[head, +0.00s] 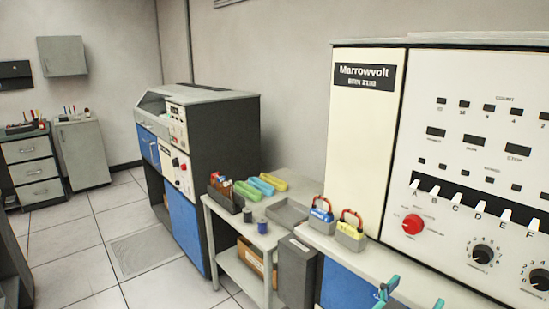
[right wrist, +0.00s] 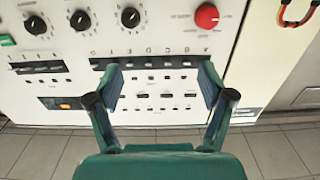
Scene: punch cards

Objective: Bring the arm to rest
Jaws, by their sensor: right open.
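My right gripper (head: 411,298) shows at the bottom edge of the head view, with only its teal fingertips in the picture. It is in front of the cream cabinet's ledge. In the right wrist view the right gripper (right wrist: 160,82) has its two teal fingers spread wide with nothing between them. Behind the fingers is the cabinet's control panel (right wrist: 150,20), seen upside down, with a lettered switch row, black knobs and a red knob (right wrist: 207,15). The rest of the right arm is hidden in the head view. My left gripper is not in view.
The tall Marrowvolt cabinet (head: 366,130) fills the right side. Blue and yellow blocks with red handles (head: 321,215) (head: 350,236) stand on its ledge. A blue-grey machine (head: 232,150) stands behind. Tiled floor (head: 75,280) is open at left.

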